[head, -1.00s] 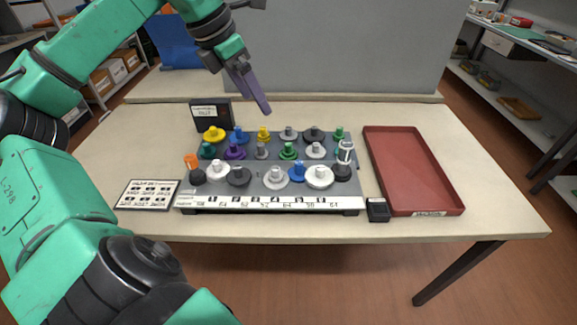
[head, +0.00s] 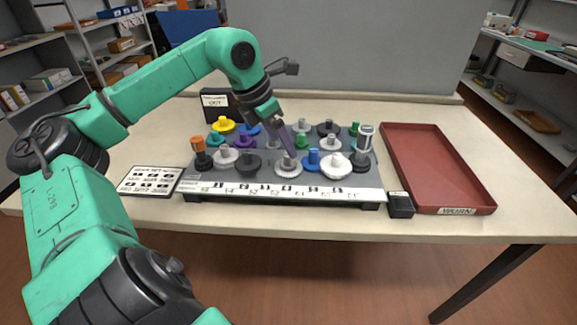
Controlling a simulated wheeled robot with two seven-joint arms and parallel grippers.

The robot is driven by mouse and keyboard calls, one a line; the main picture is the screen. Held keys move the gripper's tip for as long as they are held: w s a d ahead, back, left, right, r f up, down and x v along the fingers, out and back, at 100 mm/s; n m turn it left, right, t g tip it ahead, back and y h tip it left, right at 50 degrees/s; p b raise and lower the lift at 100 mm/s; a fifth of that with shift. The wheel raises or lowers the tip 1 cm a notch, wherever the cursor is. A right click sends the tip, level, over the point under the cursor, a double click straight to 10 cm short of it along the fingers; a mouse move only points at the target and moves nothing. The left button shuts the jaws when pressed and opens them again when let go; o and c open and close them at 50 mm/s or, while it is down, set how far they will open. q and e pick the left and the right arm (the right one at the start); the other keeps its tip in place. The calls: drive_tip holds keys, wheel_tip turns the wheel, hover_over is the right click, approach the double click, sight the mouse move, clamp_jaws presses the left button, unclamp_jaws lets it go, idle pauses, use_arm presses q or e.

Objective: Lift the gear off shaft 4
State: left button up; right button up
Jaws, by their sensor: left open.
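The dark board (head: 188,184) stands on the table and carries rows of coloured gears on upright shafts. A pale strip with number marks runs along its front. A light grey gear (head: 287,169) sits in the front row, above what looks like the fourth mark. My left gripper (head: 290,153) reaches down from the upper left. Its fingers are open, with the tips at the hub of that grey gear. I cannot tell whether they touch it, and the fingers partly hide the hub. My right gripper is not in view.
A blue gear (head: 312,160) and a dark gear (head: 248,165) flank the grey one closely. A red tray (head: 487,205) lies at the right, empty. A small black box (head: 400,205), a printed card (head: 150,181) and a black sign box (head: 216,101) stand around the board.

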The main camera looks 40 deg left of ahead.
sight(288, 157)
use_arm(q)
drive_tip(key=p+x, duration=0.2)
drive_tip(key=x, duration=0.3)
drive_tip(key=shift+d+f, duration=0.2)
drive_tip(key=shift+f, duration=0.25)
drive_tip(key=shift+s, duration=0.1)
clamp_jaws()
